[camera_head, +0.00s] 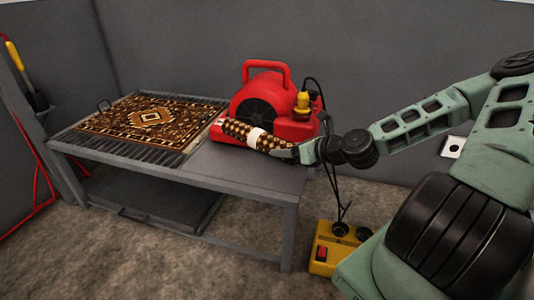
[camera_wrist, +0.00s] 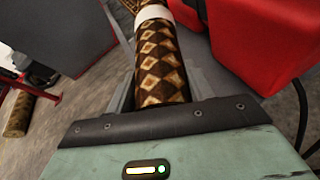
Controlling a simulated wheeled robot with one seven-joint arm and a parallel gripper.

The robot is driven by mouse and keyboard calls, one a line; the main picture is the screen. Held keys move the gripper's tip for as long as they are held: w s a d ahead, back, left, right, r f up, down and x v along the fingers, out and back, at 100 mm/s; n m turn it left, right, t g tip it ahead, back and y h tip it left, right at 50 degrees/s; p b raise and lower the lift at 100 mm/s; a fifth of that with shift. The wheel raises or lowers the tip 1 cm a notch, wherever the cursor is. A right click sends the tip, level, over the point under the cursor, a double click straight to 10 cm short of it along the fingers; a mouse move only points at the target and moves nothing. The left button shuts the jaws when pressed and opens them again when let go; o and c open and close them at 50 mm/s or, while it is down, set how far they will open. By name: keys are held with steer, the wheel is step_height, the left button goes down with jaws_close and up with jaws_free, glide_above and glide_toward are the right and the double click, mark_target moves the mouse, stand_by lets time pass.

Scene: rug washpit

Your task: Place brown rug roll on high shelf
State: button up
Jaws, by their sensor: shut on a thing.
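The brown rug roll (camera_head: 238,129) has a dark and tan diamond pattern and a white band around its middle. My gripper (camera_head: 284,151) is shut on its right end in the head view. The roll lies across the front of the red blower, over the right part of the grey table. I cannot tell if it touches the table or blower. In the wrist view, the roll (camera_wrist: 162,68) runs lengthwise away from me between the fingers (camera_wrist: 160,82), its far end out of frame. I cannot make out a high shelf in either view.
The red blower (camera_head: 262,100) stands on the table (camera_head: 240,174), close to the roll. A patterned flat rug (camera_head: 150,117) covers the slatted left part. A yellow box (camera_head: 322,262) with a cable is on the floor. Another patterned roll (camera_wrist: 18,115) lies on the floor in the wrist view.

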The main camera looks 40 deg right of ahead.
mark_target(285, 185)
step_height(285, 185, down, 10)
steer(key=b, duration=0.5)
steer(key=shift+r, duration=0.2)
steer(key=shift+f, duration=0.15)
steer(key=o, duration=1.3)
steer(key=shift+c, duration=0.2)
steer(key=shift+s+r, duration=0.2)
steer(key=shift+r, duration=0.05)
steer(key=p+v, duration=0.7)
steer(key=v, duration=0.4)
steer(key=shift+s+p, duration=0.25)
steer(key=shift+p, duration=0.05)
